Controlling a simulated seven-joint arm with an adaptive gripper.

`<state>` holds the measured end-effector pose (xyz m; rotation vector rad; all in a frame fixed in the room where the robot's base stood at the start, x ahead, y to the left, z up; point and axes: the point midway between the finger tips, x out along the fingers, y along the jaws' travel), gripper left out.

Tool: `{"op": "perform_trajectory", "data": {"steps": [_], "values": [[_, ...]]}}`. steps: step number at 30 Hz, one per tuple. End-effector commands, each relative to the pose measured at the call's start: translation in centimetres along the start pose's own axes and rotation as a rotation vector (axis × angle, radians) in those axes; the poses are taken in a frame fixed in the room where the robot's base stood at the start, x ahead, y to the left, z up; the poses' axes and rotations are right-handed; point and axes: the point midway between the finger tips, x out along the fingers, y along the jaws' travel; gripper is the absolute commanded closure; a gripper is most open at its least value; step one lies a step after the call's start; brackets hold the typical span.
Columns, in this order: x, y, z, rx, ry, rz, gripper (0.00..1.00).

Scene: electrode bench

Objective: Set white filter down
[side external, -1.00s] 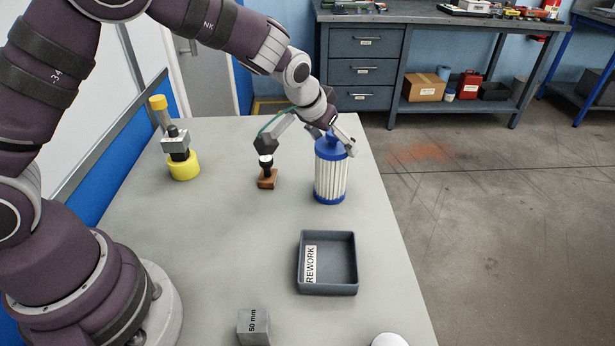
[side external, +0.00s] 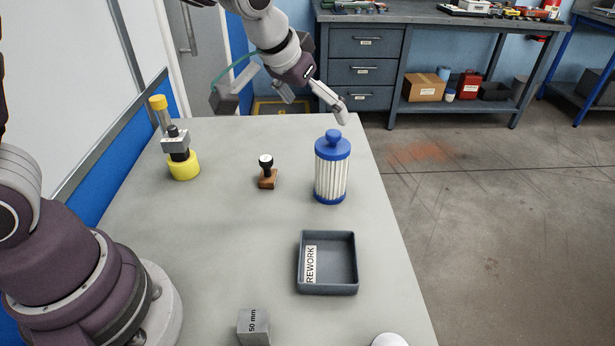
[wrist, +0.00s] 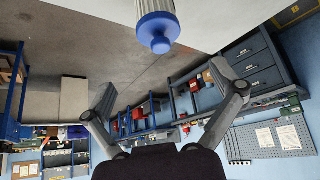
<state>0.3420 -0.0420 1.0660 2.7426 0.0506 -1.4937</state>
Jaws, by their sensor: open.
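The white filter (side external: 331,175) has pleated white sides and blue end caps with a round blue knob on top. It stands upright on the grey bench top, near its right edge. In the wrist view the filter's blue cap and knob (wrist: 158,35) show at the top, beyond the fingers and apart from them. My gripper (side external: 280,105) is raised above the far end of the bench, up and to the left of the filter. In the wrist view its two fingers (wrist: 170,100) are spread wide with nothing between them.
A dark tray marked REWORK (side external: 327,288) sits nearer on the bench (side external: 225,240). A 50 mm grey block (side external: 253,327) and a white round thing (side external: 389,340) are at the front.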

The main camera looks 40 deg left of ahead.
Motion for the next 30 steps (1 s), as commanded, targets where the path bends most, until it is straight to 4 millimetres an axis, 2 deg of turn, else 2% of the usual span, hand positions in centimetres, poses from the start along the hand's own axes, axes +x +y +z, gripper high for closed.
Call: {"op": "perform_trajectory", "data": {"steps": [1, 8, 11, 12, 16, 18, 21, 30], "values": [[-0.9, 0.0, -0.1, 0.000, 0.005, 0.001, 0.07], [-3.7, -0.7, 0.6, -0.002, -0.003, 0.002, 0.07], [-6.8, -2.3, 3.0, -0.004, -0.019, 0.006, 0.07], [-8.0, -3.0, 4.4, -0.001, -0.028, 0.009, 0.07], [-10.7, -4.3, 9.1, 0.012, -0.056, 0.015, 0.07], [-11.4, -4.7, 11.1, 0.021, -0.067, 0.016, 0.07], [-11.8, -4.9, 12.8, 0.029, -0.079, 0.018, 0.07], [-11.8, -4.9, 13.3, 0.033, -0.084, 0.018, 0.07]]}}
